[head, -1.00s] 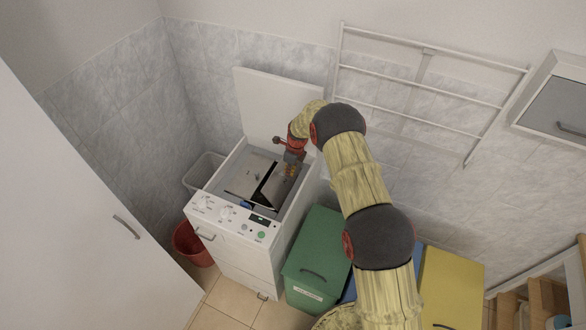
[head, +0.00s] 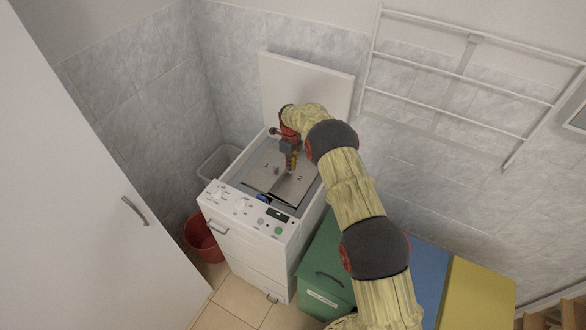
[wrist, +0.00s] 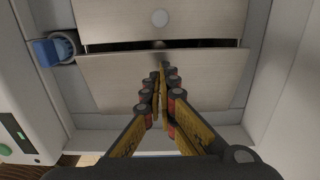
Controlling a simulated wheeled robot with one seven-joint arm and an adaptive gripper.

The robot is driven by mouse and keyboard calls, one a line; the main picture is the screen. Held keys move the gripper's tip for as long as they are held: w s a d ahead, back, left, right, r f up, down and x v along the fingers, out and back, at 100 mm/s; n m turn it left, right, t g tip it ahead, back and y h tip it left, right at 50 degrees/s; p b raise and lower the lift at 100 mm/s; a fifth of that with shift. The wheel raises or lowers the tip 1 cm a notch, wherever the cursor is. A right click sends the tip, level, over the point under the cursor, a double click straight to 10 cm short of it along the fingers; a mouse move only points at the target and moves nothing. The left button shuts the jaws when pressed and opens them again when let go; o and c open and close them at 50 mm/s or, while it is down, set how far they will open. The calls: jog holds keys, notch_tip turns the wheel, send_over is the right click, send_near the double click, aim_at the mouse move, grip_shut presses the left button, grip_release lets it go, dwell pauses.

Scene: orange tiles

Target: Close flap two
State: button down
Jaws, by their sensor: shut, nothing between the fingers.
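The top-loading washer (head: 238,220) stands open, its lid raised at the back. Flap one (head: 268,162), a grey metal plate marked 1, lies on the left of the drum opening; it is the upper plate, with a round knob, in the wrist view (wrist: 115,18). Flap two (head: 292,190), marked 2, lies on the right and is the lower plate in the wrist view (wrist: 105,80). It looks nearly flat, its free edge perhaps slightly raised; a narrow dark gap separates the flaps. My gripper (head: 291,170) is shut and empty, pointing down over flap two near the gap (wrist: 160,78); contact is unclear.
The raised white lid (head: 305,85) stands behind my arm. A blue round part (wrist: 52,50) sits at the opening's front edge. A green bin (head: 322,265) stands right of the washer, a red bucket (head: 203,240) left. A drying rack (head: 455,75) hangs on the wall.

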jog(key=shift+w+a+f+b, duration=0.3)
jog(key=shift+a+f+b, duration=0.2)
jog(key=shift+f+b, duration=0.25)
